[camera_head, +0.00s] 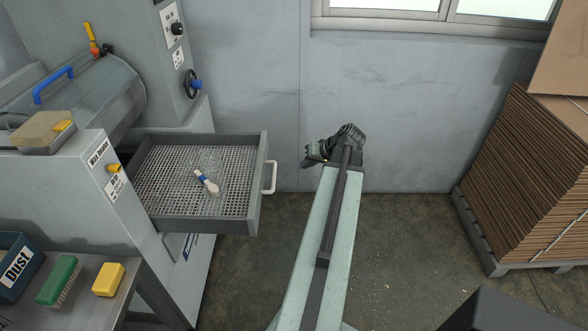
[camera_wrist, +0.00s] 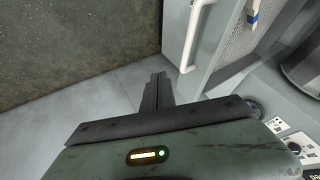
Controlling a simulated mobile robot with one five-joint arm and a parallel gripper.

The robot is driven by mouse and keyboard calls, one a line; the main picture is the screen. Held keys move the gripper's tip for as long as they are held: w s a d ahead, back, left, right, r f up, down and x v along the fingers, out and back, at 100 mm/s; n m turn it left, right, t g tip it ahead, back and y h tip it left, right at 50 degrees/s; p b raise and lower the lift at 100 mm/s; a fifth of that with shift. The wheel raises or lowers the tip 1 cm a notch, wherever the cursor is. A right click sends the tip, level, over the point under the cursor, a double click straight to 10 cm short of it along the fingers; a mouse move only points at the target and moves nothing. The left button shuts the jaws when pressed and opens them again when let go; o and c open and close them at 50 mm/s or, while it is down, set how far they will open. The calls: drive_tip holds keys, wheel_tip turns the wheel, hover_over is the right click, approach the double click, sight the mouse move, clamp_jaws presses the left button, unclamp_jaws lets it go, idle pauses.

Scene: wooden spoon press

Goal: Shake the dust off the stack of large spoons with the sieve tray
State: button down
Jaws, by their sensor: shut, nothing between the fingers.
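The sieve tray (camera_head: 258,205) is a grey drawer with a mesh bottom, pulled out of the grey machine. A pale stack of spoons with a blue band (camera_head: 208,184) lies on the mesh. The tray has a white handle (camera_head: 270,178) on its right side. My gripper (camera_head: 345,137) is to the right of the tray, apart from the handle. In the wrist view my gripper's fingers (camera_wrist: 157,90) are together and empty. The handle also shows there (camera_wrist: 192,40), and the tray mesh (camera_wrist: 236,50) with part of the spoon stack (camera_wrist: 253,10).
A bench at lower left holds a blue "Dust" box (camera_head: 18,268), a green brush (camera_head: 60,280) and a yellow block (camera_head: 108,279). A cardboard stack (camera_head: 520,180) on a pallet stands at right. The floor between is clear.

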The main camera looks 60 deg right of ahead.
drive_tip(key=w+a+f+b, duration=0.1)
drive_tip(key=w+f+b, duration=0.3)
drive_tip(key=w, duration=0.5)
drive_tip(key=shift+a+f+b, duration=0.3)
drive_tip(key=shift+f, duration=0.55)
